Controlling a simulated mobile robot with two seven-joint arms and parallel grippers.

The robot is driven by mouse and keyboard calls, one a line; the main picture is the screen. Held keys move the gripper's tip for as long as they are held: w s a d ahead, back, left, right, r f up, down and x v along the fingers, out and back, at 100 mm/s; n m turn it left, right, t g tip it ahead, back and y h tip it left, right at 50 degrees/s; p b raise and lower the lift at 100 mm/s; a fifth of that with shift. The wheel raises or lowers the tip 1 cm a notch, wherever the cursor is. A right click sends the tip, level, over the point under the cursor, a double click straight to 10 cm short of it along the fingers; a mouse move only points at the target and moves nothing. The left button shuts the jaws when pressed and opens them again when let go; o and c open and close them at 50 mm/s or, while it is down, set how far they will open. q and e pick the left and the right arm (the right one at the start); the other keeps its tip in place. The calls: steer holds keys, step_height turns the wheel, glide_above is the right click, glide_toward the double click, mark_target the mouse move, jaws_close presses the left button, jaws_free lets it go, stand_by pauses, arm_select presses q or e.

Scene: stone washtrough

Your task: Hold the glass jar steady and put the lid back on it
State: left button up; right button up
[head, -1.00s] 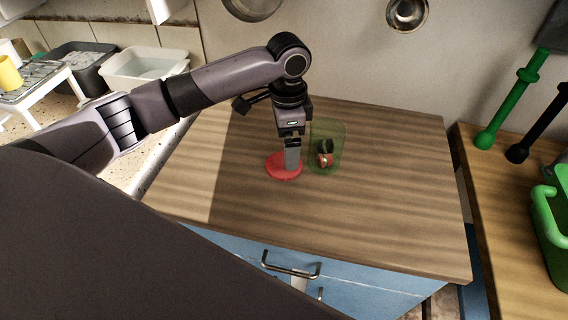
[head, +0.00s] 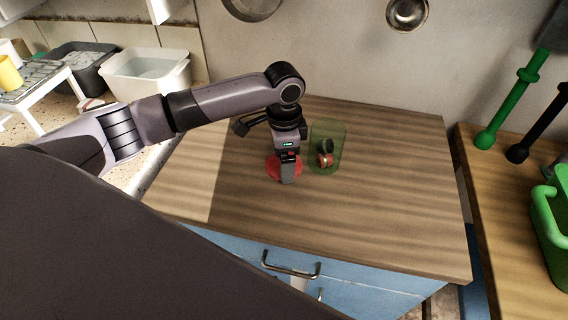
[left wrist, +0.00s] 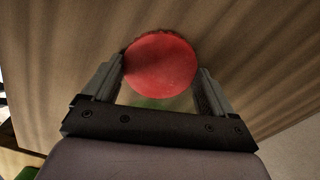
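The glass jar (head: 327,135), greenish and see-through, stands upright and open with a few dark and reddish items inside. My left gripper points down in front of the lid. A greenish patch just below the lid there may be the jar. My right gripper is not in view.
The worktop (head: 400,190) is clear right of the jar and in front. Blue drawers with a metal handle (head: 290,268) are below its front edge. A white basin (head: 145,70) stands back left; a green crate (head: 552,225) is on the right counter.

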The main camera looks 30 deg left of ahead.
arm_select(q)
steer(key=shift+c, duration=0.8)
steer(key=shift+r, duration=0.2)
step_height(320, 180, up, 20)
steer(key=p, duration=0.1)
steer(key=shift+f+p, duration=0.15)
steer(key=shift+p, duration=0.2)
